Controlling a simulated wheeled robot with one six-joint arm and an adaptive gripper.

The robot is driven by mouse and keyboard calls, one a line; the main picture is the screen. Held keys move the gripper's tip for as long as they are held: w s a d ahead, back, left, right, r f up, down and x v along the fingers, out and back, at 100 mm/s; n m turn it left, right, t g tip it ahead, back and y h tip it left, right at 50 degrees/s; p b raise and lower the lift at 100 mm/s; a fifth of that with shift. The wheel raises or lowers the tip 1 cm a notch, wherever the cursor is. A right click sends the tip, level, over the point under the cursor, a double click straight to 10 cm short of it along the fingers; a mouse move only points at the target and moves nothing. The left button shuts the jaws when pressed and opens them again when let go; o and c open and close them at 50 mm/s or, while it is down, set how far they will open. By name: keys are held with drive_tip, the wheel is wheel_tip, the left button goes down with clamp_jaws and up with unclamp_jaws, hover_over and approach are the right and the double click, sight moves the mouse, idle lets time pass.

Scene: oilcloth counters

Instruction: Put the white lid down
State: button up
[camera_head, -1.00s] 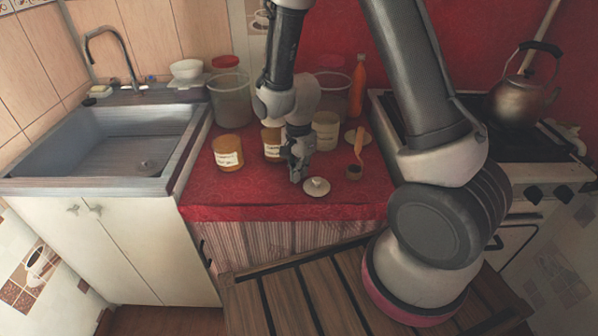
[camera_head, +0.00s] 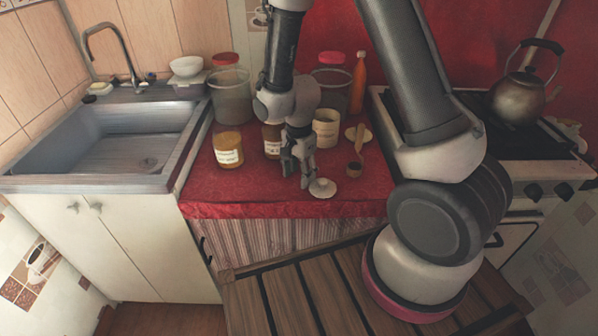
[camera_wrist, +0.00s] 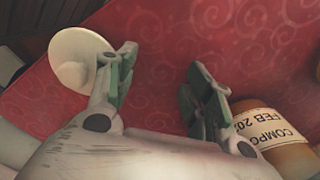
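The white lid (camera_head: 322,188), round with a small knob, lies knob up on the red counter near its front edge. My gripper (camera_head: 297,174) is just left of it in the head view, low over the counter, pointing down. In the wrist view my gripper (camera_wrist: 160,88) has its two fingers wide apart, with only red cloth between them. The lid (camera_wrist: 80,58) is outside the fingers there, beside the left finger, which overlaps its edge. I cannot tell whether they touch.
A labelled jar (camera_head: 228,150) stands left of my gripper; another labelled jar (camera_wrist: 272,135) is beside the right finger in the wrist view. A pale canister (camera_head: 326,130) stands behind. The red counter (camera_head: 235,190) is clear at front left.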

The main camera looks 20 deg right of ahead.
drive_tip(key=o, duration=0.5)
drive_tip(key=shift+r, duration=0.1)
